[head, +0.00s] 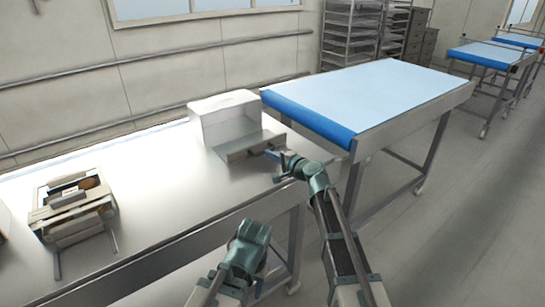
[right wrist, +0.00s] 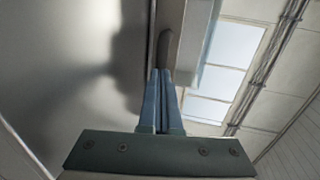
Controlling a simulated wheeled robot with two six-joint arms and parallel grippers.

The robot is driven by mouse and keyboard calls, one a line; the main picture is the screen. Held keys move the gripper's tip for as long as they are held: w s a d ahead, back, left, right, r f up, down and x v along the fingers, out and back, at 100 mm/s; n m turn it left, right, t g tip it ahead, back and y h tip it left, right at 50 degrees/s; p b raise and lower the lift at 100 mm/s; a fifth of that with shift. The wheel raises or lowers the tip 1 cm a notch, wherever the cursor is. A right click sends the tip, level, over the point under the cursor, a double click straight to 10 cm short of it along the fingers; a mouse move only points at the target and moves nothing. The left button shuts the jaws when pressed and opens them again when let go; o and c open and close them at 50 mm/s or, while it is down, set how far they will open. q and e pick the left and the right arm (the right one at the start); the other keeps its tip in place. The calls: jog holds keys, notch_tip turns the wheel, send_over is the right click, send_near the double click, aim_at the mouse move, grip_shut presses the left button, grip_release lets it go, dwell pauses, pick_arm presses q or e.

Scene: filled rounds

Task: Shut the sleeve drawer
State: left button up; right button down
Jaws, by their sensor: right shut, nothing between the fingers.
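The sleeve drawer is a white box-like sleeve (head: 222,120) on the steel table, with its tray (head: 252,145) standing out at the front, toward the lower right. My right gripper (head: 270,153) is shut and empty, with its tips close to the tray's front. In the right wrist view its blue fingers (right wrist: 162,74) are together, just short of or against a dark rounded handle (right wrist: 164,46) on a pale front; I cannot tell if they touch. My left arm's end (head: 250,240) hangs low by the table's front edge; its fingers do not show clearly.
The steel table (head: 160,185) is bare around the sleeve. A wooden device with metal rails (head: 72,208) stands at its left. A table with a blue and pale top (head: 365,95) adjoins at the right. Racks (head: 352,32) stand behind.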

aim_at(245, 141)
jog(key=shift+w, duration=0.1)
jog(key=r+x, duration=0.1)
jog(key=x, duration=0.4)
jog(key=r+x, duration=0.1)
jog(key=x, duration=0.5)
jog(key=r+x, duration=0.1)
jog(key=x, duration=0.4)
jog(key=shift+w+a+r, duration=0.2)
jog(key=shift+w+a, duration=0.2)
jog(key=shift+w, duration=0.3)
jog(key=shift+w+r, duration=0.1)
jog(key=shift+a, duration=0.15)
